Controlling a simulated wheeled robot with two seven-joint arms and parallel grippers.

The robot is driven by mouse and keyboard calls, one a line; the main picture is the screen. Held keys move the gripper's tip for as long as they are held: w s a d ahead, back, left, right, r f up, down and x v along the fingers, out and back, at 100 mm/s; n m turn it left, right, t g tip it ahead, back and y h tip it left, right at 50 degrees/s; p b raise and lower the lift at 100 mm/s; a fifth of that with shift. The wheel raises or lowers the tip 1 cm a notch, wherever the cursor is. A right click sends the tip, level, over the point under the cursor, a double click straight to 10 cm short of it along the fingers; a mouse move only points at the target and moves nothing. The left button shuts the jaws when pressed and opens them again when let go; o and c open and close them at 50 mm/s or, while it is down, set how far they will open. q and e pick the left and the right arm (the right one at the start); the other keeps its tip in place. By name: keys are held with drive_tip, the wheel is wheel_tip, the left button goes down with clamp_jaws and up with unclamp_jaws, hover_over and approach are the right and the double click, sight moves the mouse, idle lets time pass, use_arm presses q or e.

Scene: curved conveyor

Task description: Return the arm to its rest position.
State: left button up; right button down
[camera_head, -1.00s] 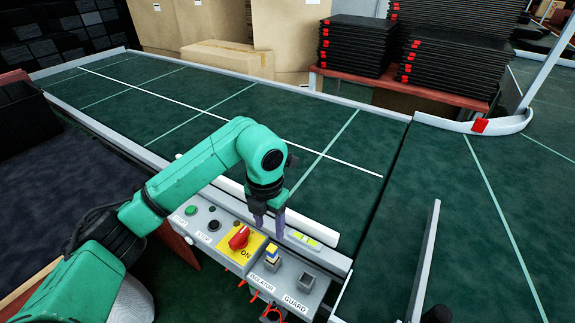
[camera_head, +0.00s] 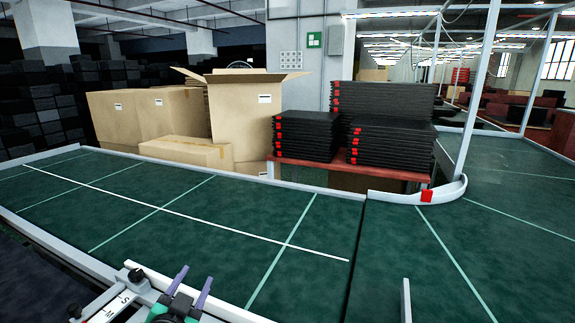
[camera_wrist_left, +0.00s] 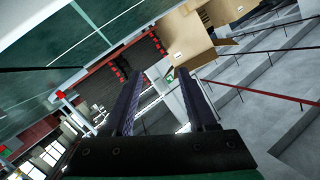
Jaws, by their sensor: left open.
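My left gripper (camera_head: 194,279) is at the bottom edge of the head view, its two purple fingers pointing up and spread apart with nothing between them. Most of its arm is out of the picture. In the left wrist view both fingers (camera_wrist_left: 159,84) stand apart and empty, facing the boxes and the stacked trays beyond. A corner of the grey control panel (camera_head: 112,305) shows at the lower left of the head view, beside the gripper. Its switches are mostly out of view. My right gripper is not in view.
The green conveyor (camera_head: 225,225) is bare, with a low rail (camera_head: 270,179) along its far side. Cardboard boxes (camera_head: 190,151) and stacks of black trays (camera_head: 310,137) on a red table (camera_head: 350,167) stand behind it. A grey post (camera_head: 480,90) rises at the right.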

use_arm(q)
drive_tip(key=s+a+f+n+g, duration=0.1)
drive_tip(key=s+f+g, duration=0.1)
drive_tip(key=s+f, duration=0.1)
drive_tip(key=s+a+f+n+g, duration=0.1)
drive_tip(key=s+f+g, duration=0.1)
drive_tip(key=f, duration=0.4)
drive_tip(key=s+a+f+g, duration=0.1)
drive_tip(key=s+f+g, duration=0.2)
drive_tip(key=s+f, duration=0.1)
drive_tip(key=shift+s+a+f+n+y, duration=0.3)
drive_tip(key=shift+s+f+n, duration=0.05)
drive_tip(key=shift+f+n, duration=0.1)
drive_tip(key=s+f+g+h, duration=0.1)
drive_tip(key=s+f+g, duration=0.45)
drive_tip(key=s, duration=0.45)
wheel_tip(320, 180, down, 23)
drive_tip(key=s+g, duration=0.1)
drive_tip(key=s, duration=0.1)
drive_tip(key=s+a+f+g, duration=0.1)
drive_tip(key=s+a+f, duration=0.1)
drive_tip(key=s+f, duration=1.3)
drive_tip(key=shift+s+a+f, duration=0.15)
drive_tip(key=shift+s+a, duration=0.1)
drive_tip(key=shift+s, duration=0.95)
